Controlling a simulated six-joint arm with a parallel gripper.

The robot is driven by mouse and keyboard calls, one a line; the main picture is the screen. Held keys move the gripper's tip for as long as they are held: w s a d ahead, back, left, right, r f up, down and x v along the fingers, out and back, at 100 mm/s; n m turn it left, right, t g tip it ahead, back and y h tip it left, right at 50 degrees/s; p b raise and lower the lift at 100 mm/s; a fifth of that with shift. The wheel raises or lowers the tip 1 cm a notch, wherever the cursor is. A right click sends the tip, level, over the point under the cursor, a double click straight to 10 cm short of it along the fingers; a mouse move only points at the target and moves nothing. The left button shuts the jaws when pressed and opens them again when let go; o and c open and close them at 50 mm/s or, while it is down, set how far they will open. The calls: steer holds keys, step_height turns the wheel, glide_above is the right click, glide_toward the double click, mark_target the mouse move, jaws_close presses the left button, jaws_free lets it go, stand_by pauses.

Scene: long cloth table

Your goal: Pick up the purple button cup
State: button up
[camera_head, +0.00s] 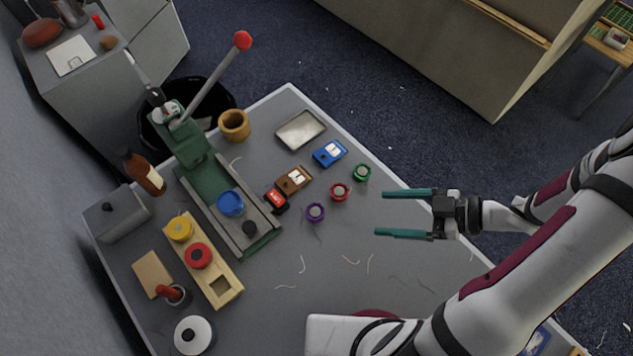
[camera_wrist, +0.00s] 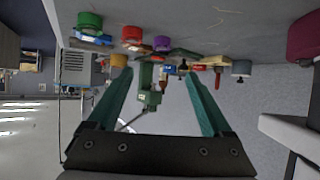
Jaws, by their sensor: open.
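The purple button cup (camera_head: 315,212) is a small round cup standing on the grey table, near the middle of the head view. It also shows in the wrist view (camera_wrist: 162,43), beyond and between my fingertips. A red cup (camera_head: 339,191) and a green cup (camera_head: 362,172) stand in a diagonal row with it, up and to the right. My gripper (camera_head: 382,214) has teal fingers spread wide and empty. It is to the right of the purple cup in the head view, with its fingers pointing left toward it, clearly apart from it.
A green press (camera_head: 205,175) with a red-knobbed lever stands left of the cups. Brown (camera_head: 294,180) and blue (camera_head: 329,153) boxes lie close to the cups. A wooden rack (camera_head: 226,290) holds yellow and red pieces. Loose threads lie on the otherwise clear front table (camera_head: 330,290).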

mark_target(318, 213)
steer(key=x, duration=1.5)
steer(key=shift+s+a+f, duration=0.15)
steer(key=shift+s+f, duration=0.1)
jaws_close()
